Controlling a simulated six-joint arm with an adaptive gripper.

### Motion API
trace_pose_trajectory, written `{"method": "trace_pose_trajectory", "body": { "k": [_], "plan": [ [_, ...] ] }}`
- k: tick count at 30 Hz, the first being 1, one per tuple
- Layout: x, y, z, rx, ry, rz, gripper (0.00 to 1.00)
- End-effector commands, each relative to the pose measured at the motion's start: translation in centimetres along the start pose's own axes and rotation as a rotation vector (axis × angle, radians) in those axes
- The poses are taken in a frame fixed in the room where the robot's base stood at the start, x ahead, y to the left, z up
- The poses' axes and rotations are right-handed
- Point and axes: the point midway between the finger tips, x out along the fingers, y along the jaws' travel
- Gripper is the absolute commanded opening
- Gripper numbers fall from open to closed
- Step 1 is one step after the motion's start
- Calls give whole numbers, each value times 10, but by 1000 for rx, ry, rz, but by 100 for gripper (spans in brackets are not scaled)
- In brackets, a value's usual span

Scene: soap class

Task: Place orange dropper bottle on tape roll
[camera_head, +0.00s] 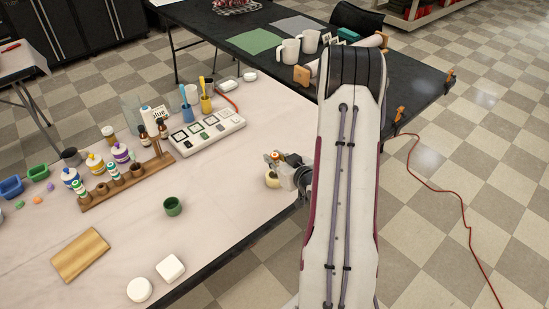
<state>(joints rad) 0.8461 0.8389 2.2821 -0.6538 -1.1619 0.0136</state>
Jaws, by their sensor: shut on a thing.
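My gripper (278,165) is near the right edge of the pale table, just left of my large white arm link. It is shut on a small orange-brown thing, which looks like the orange dropper bottle (275,155); its outline is partly covered by the fingers. A cream-yellow ring, which looks like the tape roll (272,182), lies on the table directly below the gripper. The bottle appears above the roll in the picture. I cannot tell whether the two touch.
A wooden rack (128,182) with several bottles stands at the left. A white tray of square samples (207,133) and cups with brushes are behind. A green cup (173,206), a wooden block (80,254) and white soaps (170,268) lie in front. Table around the roll is clear.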

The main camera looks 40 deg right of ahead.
Motion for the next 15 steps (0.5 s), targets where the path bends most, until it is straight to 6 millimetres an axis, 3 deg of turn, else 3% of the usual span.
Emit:
{"method": "trace_pose_trajectory", "body": {
  "k": [6,7,9,15],
  "plan": [
    [1,0,3,1,0,0,3],
    [1,0,3,1,0,0,21],
    [1,0,3,0,0,0,35],
    [1,0,3,0,0,0,35]
  ]
}}
